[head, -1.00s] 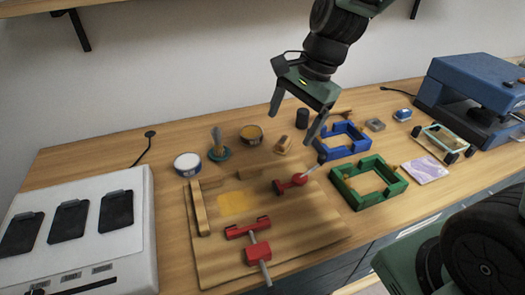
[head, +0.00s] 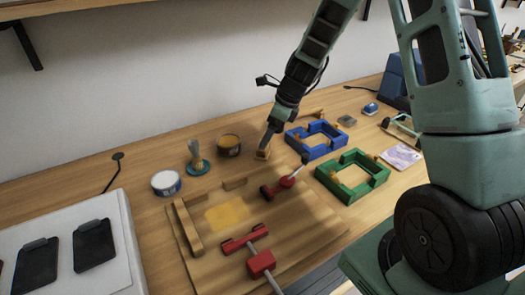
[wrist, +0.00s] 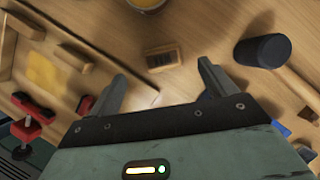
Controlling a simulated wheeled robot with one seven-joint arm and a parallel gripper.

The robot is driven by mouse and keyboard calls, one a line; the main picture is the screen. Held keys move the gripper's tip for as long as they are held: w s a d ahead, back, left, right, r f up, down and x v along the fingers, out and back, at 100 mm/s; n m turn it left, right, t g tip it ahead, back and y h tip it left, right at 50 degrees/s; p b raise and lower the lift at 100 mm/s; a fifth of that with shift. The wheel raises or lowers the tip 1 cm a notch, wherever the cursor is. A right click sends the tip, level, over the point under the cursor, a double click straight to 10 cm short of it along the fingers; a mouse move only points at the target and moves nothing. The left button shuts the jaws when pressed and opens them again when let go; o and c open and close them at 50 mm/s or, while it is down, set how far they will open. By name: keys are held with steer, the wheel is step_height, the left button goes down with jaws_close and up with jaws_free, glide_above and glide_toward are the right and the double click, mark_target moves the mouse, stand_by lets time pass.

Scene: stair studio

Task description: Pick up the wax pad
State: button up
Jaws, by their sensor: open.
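A small wooden block with a dark band, which looks like the wax pad (wrist: 163,57), lies on the worktop beyond my fingertips in the wrist view. In the head view the pad (head: 263,154) lies just below my gripper (head: 268,138), partly covered by it. In the wrist view my gripper (wrist: 161,78) is open and empty. Its two fingers stand apart, with the pad ahead of the gap between them. I cannot tell the exact height of the fingertips above the worktop.
A mallet (wrist: 262,50) lies right of the pad in the wrist view. A yellow-brown tin (head: 228,145) stands left of it in the head view. A board with red clamps (head: 262,262) is in front; blue (head: 316,152) and green (head: 350,195) frames lie to the right.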

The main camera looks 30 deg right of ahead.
steer(key=shift+d+x, duration=0.1)
steer(key=shift+x, duration=1.7)
steer(key=shift+d+x, duration=0.15)
steer(key=shift+x, duration=1.65)
steer(key=c, duration=1.2)
steer(key=shift+o, duration=0.2)
step_height(320, 180, up, 10)
steer(key=shift+f+p, duration=0.1)
steer(key=shift+p, duration=0.3)
steer(key=o, duration=0.3)
steer(key=shift+c, duration=0.6)
